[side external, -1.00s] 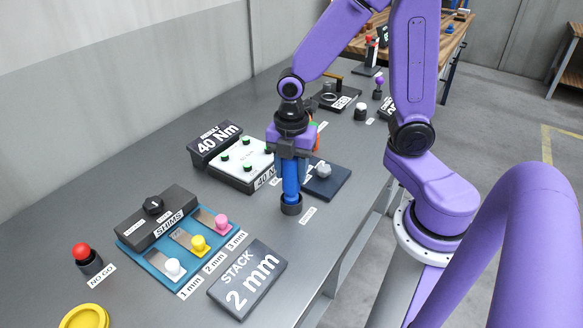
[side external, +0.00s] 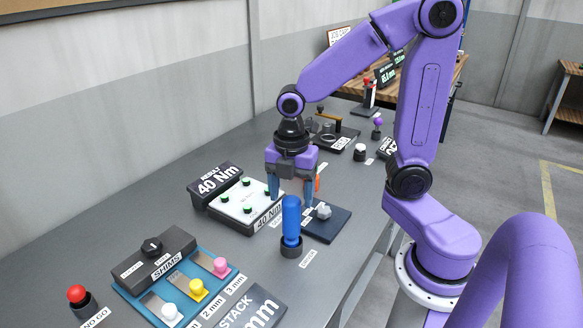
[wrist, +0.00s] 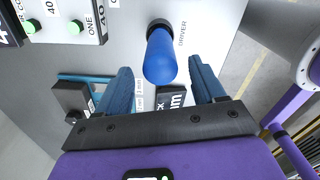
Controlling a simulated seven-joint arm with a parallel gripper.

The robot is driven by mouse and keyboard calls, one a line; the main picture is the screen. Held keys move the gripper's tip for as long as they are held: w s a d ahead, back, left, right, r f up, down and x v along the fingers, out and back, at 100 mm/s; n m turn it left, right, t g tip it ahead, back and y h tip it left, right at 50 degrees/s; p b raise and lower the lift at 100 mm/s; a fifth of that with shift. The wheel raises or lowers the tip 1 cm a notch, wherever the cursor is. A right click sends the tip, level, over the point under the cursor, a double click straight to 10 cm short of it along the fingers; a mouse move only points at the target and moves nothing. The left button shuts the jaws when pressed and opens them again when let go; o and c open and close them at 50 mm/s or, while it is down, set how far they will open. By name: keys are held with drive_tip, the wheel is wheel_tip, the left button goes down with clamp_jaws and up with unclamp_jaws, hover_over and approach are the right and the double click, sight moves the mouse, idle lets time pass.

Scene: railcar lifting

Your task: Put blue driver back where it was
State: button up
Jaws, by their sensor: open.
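The blue driver (side external: 291,218) stands upright in a dark round holder (side external: 291,247) on the grey bench, beside a label. In the wrist view the blue driver (wrist: 160,57) stands ahead of my fingers, with its dark holder (wrist: 158,24) at its base and the DRIVER label (wrist: 181,34) beside it. My gripper (side external: 291,197) is open and empty, raised above and behind the driver in the side view. In the wrist view my gripper's fingers (wrist: 165,85) are spread apart, with the driver's top between their lines and clear of both.
A white torque panel with green knobs (side external: 241,205) and a dark block with a grey hex piece (side external: 327,223) stand close by. The shims tray (side external: 127,291) and the STACK block (side external: 251,309) are nearer the camera. A red NO GO knob (side external: 77,293) is at left.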

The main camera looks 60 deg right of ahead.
wheel_tip(320, 180, up, 7)
drive_tip(key=shift+f, duration=0.2)
drive_tip(key=s+a+f+m, duration=0.1)
drive_tip(key=s+f+m, duration=0.1)
drive_tip(key=s+m, duration=0.2)
drive_tip(key=s+a+f+m, duration=0.1)
drive_tip(key=s+f+m, duration=0.2)
drive_tip(key=s, duration=0.8)
drive_tip(key=shift+a+f+m, duration=0.15)
drive_tip(key=shift+m, duration=0.55)
